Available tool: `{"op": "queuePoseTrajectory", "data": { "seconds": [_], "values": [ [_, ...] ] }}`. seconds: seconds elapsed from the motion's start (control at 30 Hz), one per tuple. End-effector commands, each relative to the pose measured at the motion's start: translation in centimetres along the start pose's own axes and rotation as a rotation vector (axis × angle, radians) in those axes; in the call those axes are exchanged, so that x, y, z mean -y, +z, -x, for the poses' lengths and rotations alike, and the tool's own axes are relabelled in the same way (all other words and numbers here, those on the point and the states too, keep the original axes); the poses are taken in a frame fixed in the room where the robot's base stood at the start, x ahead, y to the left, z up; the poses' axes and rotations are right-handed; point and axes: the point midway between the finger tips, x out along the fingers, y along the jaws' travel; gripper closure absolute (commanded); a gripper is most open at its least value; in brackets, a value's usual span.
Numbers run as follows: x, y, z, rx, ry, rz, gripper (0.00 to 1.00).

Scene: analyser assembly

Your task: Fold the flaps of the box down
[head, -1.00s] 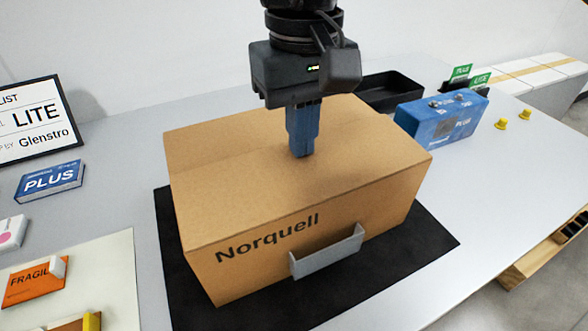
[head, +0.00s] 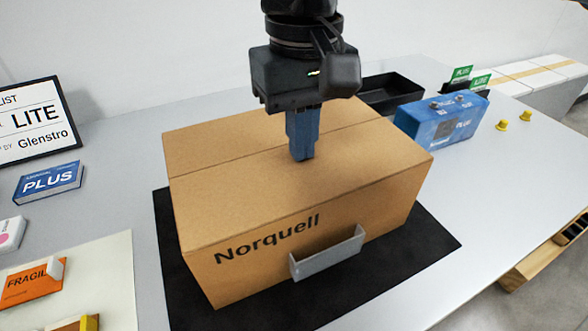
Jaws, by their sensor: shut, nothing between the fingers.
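The brown cardboard box (head: 260,210), printed "Norquell", stands on a black mat (head: 405,270). Its near top flap (head: 250,190) and far top flap (head: 220,137) both lie about flat over the top, with a thin seam between them. My gripper (head: 302,157) points straight down at the middle of the box top, its blue fingers shut and empty. The tips are at or just above the near flap by the seam; I cannot tell whether they touch. The inside of the box is hidden.
A grey bracket (head: 327,258) sits at the box's front face. A black tray (head: 392,97) and a blue PLUS unit (head: 442,120) stand behind to the right. A blue PLUS box (head: 49,182) and an orange FRAGILE item (head: 32,284) lie left.

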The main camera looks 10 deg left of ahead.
Motion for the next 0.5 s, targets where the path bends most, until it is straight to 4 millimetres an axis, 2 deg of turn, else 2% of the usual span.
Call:
{"op": "queuePoseTrajectory", "data": {
  "seconds": [0.17, 0.5],
  "values": [
    [0.0, 0.0, 0.7, -0.001, 0.001, 0.000, 1.00],
    [0.0, 0.0, 4.3, -0.001, 0.001, 0.000, 1.00]
  ]
}}
